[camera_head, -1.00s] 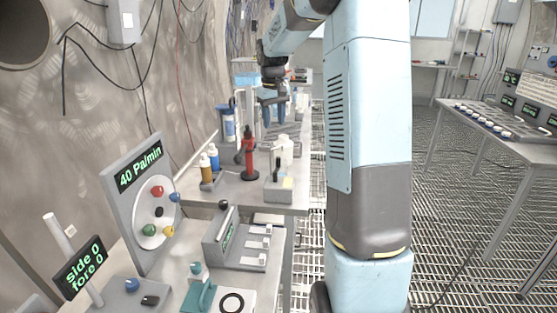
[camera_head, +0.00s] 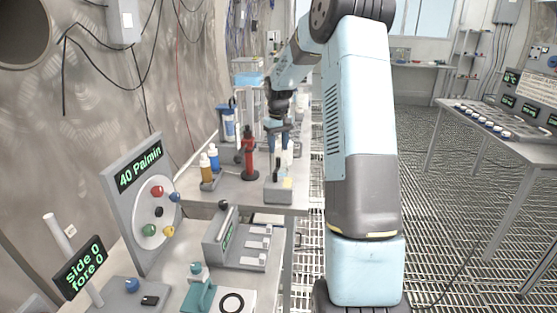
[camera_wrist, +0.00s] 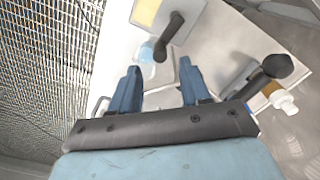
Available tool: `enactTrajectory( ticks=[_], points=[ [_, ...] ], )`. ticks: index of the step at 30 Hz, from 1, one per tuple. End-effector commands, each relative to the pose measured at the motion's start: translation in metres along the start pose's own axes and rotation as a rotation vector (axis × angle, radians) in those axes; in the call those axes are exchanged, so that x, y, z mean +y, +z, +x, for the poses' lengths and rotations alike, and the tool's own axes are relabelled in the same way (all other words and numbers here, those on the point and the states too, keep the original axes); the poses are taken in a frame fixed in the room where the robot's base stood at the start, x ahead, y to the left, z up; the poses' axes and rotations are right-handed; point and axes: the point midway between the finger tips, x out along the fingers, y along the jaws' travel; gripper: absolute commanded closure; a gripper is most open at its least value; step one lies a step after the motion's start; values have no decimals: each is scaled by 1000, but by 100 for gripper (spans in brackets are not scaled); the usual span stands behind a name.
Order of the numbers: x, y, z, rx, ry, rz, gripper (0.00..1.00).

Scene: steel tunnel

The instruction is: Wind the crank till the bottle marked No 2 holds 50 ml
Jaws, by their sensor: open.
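My gripper (camera_head: 278,136) is open, pointing down over the far bench, with its two blue fingers apart and nothing between them. In the wrist view the open gripper (camera_wrist: 158,92) hangs over the bench top. A pale bottle (camera_head: 287,158) stands partly hidden behind the fingers in the head view; no marking on it is readable. I cannot tell for certain which part is the crank.
A red stand (camera_head: 249,160) and amber and blue bottles (camera_head: 209,165) are left of the gripper. Grating floor (camera_head: 440,190) is open on the right.

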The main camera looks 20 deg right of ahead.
Motion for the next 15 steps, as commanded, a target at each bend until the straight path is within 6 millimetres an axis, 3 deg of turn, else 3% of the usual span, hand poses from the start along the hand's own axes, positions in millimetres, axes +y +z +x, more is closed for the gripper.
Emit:
enactTrajectory(
  ticks=[6, 15],
  points=[
    [0, 1, 36, -2, -1, -1, 53],
    [0, 0, 59, 0, 1, -1, 53]
  ],
)
